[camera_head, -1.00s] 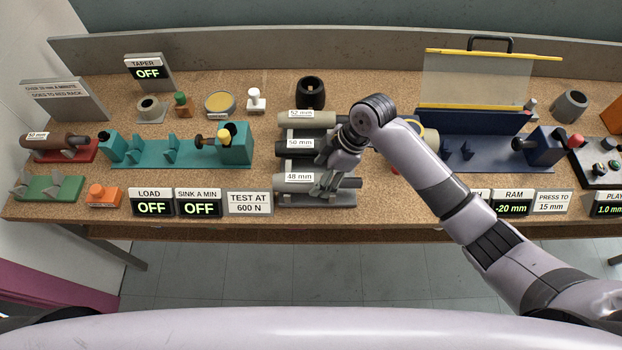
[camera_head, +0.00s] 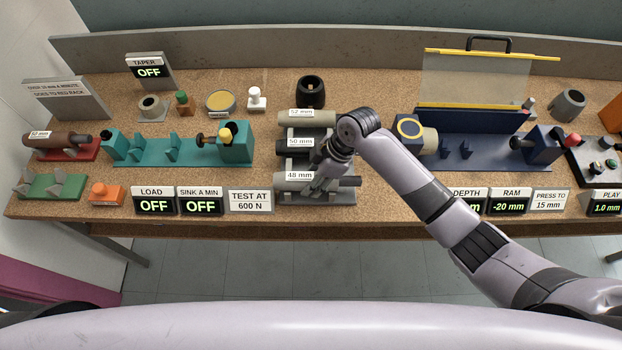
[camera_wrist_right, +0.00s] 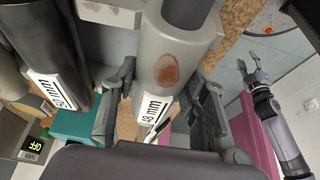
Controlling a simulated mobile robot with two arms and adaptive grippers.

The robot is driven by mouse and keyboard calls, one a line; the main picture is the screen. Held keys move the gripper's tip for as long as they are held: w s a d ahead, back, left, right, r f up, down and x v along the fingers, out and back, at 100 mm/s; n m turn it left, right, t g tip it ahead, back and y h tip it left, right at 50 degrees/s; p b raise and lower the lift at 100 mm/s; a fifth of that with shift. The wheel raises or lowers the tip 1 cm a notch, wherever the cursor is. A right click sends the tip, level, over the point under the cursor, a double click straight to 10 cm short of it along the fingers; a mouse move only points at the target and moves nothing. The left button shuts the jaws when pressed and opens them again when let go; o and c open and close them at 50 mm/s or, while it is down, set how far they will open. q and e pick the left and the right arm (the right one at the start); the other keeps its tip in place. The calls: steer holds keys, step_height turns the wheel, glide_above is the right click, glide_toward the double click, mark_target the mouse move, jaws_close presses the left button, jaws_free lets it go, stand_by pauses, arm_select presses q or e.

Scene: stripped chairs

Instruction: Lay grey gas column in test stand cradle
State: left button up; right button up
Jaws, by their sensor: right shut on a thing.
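The grey gas column (camera_head: 306,179) with the 48 mm label lies in the front row of the rack. My right gripper (camera_head: 326,180) is at this column. In the right wrist view its fingers (camera_wrist_right: 160,112) sit either side of the grey column (camera_wrist_right: 174,62), shut on it near the label. A brown patch shows on the column. The column still appears to lie in the rack. The teal test stand (camera_head: 172,154) with its cradles stands to the left, and its cradles look empty. My left gripper (camera_wrist_right: 254,62) shows small in the right wrist view; its jaw state is unclear.
A black 50 mm column (camera_head: 292,147) and a pale grey-green 52 mm column (camera_head: 312,117) lie behind in the rack (camera_head: 335,199). A navy press (camera_head: 482,150) stands to the right. The signs LOAD (camera_head: 152,202) and SINK A MIN (camera_head: 200,202) line the front edge.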

jaws_close()
steer(key=shift+w+r, duration=0.1)
steer(key=shift+r, duration=0.15)
stand_by(0.4)
